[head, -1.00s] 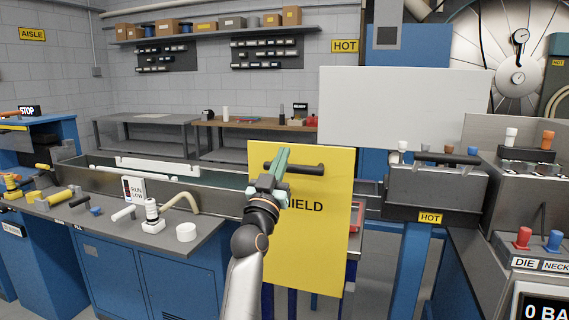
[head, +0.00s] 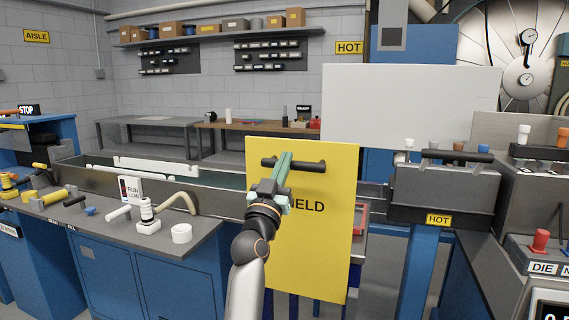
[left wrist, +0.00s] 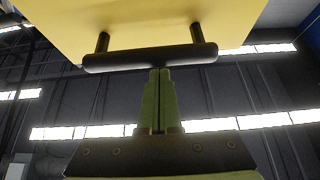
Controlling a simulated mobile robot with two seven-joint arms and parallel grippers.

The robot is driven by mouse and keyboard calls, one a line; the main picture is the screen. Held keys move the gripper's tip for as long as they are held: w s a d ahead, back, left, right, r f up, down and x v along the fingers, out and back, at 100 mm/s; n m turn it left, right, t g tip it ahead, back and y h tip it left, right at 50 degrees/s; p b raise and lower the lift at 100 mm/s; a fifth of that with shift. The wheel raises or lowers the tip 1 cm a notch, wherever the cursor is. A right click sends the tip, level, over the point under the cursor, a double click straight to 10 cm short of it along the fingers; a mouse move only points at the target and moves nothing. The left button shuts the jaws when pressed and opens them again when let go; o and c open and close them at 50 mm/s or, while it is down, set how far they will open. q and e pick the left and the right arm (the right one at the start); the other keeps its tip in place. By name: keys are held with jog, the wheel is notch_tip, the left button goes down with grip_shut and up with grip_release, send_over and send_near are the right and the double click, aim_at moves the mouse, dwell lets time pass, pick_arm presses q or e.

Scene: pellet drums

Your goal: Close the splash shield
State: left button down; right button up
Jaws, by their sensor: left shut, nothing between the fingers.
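The splash shield (head: 315,255) is a yellow upright panel with partly covered lettering, in the middle of the head view. A black bar handle (head: 311,164) on two posts stands out near its top. My left gripper (head: 284,160) is in front of the panel with its fingers together, overlapping the handle's left part in the head view. In the left wrist view, the handle (left wrist: 150,57) spans just beyond the closed green fingertips (left wrist: 159,72), which reach its middle with nothing between them. Whether they touch the bar I cannot tell. My right gripper is not in view.
A long trough (head: 222,187) runs behind and left of the shield. A counter (head: 205,222) with a white cup, valve and hose stands at left. A grey box with a black bar (head: 445,188) on a blue post is at right.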

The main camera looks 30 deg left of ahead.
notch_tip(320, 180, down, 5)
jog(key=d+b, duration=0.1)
jog(key=b, duration=0.5)
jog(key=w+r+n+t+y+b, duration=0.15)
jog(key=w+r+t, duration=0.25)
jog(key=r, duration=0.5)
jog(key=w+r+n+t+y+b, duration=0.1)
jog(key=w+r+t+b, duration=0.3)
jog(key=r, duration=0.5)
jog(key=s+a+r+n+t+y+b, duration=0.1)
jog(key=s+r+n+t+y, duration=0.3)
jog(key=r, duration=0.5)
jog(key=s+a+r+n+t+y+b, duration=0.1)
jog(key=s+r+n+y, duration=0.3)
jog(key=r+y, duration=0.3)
pick_arm(q)
notch_tip(320, 180, down, 43)
jog(key=b, duration=0.8)
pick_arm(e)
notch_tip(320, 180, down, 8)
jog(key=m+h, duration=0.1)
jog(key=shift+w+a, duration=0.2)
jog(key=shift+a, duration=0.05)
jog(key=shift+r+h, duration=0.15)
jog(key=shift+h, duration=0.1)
